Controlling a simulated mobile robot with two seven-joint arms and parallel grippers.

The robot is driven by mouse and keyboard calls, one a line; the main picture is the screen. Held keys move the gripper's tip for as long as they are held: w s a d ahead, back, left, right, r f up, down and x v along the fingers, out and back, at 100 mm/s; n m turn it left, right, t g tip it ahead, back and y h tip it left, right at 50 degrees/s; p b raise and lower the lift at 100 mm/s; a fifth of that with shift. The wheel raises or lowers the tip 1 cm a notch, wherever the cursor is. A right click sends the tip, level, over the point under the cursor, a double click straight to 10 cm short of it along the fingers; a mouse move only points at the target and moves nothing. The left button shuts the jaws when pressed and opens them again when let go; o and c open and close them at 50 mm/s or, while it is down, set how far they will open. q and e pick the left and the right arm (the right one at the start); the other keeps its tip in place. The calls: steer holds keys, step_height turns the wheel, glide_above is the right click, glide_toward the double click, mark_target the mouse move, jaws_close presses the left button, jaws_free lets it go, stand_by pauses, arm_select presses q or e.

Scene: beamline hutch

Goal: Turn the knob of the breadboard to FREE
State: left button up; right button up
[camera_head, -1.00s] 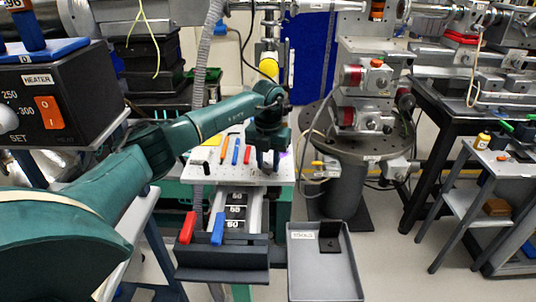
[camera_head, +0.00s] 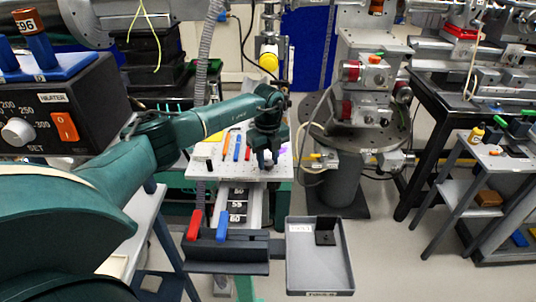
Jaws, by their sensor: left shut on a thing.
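The breadboard (camera_head: 225,172) is a white board dotted with holes, in the middle of the head view. My left arm reaches in from the left, and my left gripper (camera_head: 267,163) points down at the board's right part. It is shut on the knob, which is mostly hidden by the fingers. I cannot read any marking or the knob's setting. My right gripper is not in view.
Blue, red and orange tools (camera_head: 237,147) lie on the breadboard left of my gripper. In front are a numbered rail (camera_head: 237,207), red and blue handles, and a grey tray (camera_head: 318,268). A heater box (camera_head: 60,110) stands close at left. A round pedestal (camera_head: 338,185) stands to the right.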

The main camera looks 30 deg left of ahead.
mark_target(268, 162)
arm_select(q)
steer(key=shift+r+n, duration=0.1)
steer(key=shift+n, duration=0.4)
steer(key=shift+p, duration=0.3)
steer(key=o, duration=1)
step_height(268, 162, up, 13)
steer(key=shift+r+b, duration=0.1)
steer(key=shift+b, duration=0.5)
